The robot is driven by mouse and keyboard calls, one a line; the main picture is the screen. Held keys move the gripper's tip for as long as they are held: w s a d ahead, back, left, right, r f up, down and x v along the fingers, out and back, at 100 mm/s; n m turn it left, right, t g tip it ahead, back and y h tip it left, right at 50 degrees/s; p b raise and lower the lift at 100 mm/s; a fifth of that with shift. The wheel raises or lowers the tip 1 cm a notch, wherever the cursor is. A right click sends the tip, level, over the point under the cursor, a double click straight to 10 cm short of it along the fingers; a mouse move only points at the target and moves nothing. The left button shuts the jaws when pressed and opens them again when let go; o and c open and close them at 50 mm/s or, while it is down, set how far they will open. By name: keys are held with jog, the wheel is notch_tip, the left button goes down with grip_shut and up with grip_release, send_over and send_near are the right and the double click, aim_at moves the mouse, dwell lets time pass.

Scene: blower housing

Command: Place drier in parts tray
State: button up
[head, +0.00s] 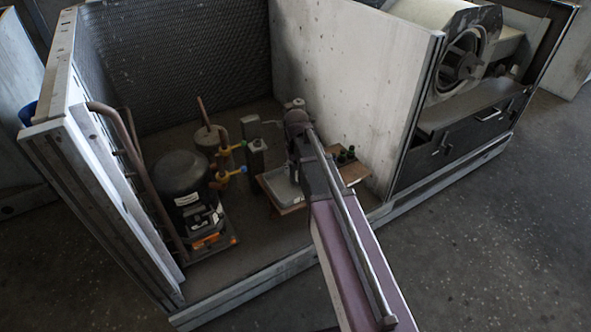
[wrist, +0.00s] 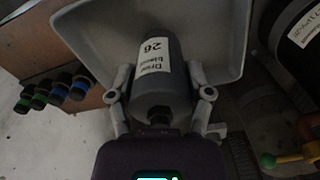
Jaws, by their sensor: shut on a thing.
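The drier (wrist: 160,85) is a dark grey cylinder with a white label reading "26". My gripper (wrist: 159,78) is shut around its sides, one finger on each side, in the wrist view. The parts tray (wrist: 90,32) is a pale grey shallow tray with raised walls, behind the drier in that view. I cannot tell whether the drier touches the tray floor. In the head view the tray (head: 279,187) sits on a wooden board, and my arm covers its right part. The drier cannot be made out there.
Several dark fittings with green and blue bands (wrist: 52,90) stand on the wooden board (head: 353,172) beside the tray. A black compressor (head: 182,178), yellow-handled valves (head: 228,177) and copper pipes stand to the left. A pale partition wall (head: 350,80) rises close behind the tray.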

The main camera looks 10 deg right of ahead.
jog(key=o, duration=1.3)
jog(key=shift+r, duration=0.1)
notch_tip(320, 180, up, 12)
jog(key=p, duration=1.2)
jog(key=shift+m, duration=0.3)
jog(key=s, duration=1.6)
jog(key=shift+s, duration=0.2)
